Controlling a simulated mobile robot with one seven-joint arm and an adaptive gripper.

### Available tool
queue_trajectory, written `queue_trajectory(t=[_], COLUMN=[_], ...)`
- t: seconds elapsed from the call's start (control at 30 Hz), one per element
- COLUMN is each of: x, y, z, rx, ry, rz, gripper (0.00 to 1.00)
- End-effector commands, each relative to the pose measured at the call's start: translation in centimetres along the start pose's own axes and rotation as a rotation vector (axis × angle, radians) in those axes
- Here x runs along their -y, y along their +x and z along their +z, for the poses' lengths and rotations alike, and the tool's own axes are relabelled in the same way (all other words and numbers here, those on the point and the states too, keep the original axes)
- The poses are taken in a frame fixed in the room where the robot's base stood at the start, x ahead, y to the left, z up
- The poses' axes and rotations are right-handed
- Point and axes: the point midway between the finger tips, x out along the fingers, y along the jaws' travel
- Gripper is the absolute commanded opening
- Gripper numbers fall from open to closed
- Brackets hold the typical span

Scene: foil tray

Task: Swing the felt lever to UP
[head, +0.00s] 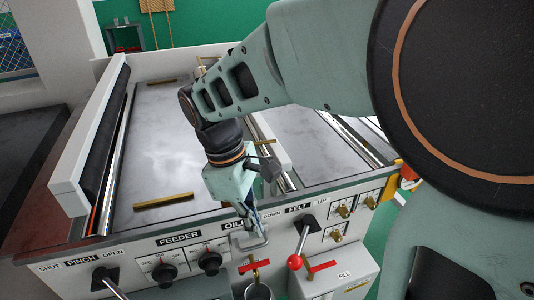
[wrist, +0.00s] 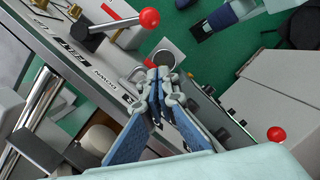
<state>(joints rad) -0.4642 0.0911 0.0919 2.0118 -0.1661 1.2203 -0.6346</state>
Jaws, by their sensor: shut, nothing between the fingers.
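The felt lever is a metal rod with a red ball (head: 295,262) on its end, rising from a black hub (head: 307,222) on the front panel under the FELT label. In the head view it points downward and slightly left, toward the DOWN side; UP is printed to the right. In the wrist view its red ball (wrist: 149,18) is at the top and its black hub (wrist: 83,28) at upper left. My gripper (head: 254,226) is shut and empty, left of the lever and apart from it. Its fingertips also show in the wrist view (wrist: 160,80).
Feeder knobs (head: 210,262) and the pinch lever's hub (head: 104,277) are farther left. Brass fittings (head: 343,211) stand right of the felt lever.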

Motion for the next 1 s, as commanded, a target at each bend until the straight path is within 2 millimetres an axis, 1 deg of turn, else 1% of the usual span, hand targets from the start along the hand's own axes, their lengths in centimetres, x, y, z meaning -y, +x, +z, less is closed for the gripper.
queue_trajectory(t=[0.03, 0.1, 0.3, 0.4, 0.5, 0.6, 1.0], x=[0.1, 0.1, 0.1, 0.0, 0.0, 0.0, 0.0], y=[1.2, 2.8, 6.9, 7.1, 7.7, 8.0, 8.1], z=[0.1, 0.1, 0.1, 1.8, 2.8, 3.4, 3.7], rx=[0.005, 0.004, 0.004, 0.001, 0.001, 0.000, 0.000], ry=[-0.001, 0.000, -0.001, 0.003, 0.003, 0.001, 0.001], rz=[-0.004, -0.004, -0.002, 0.000, 0.000, 0.000, 0.001], gripper=[0.00, 0.00, 0.00, 0.00, 0.00, 0.00, 0.00])
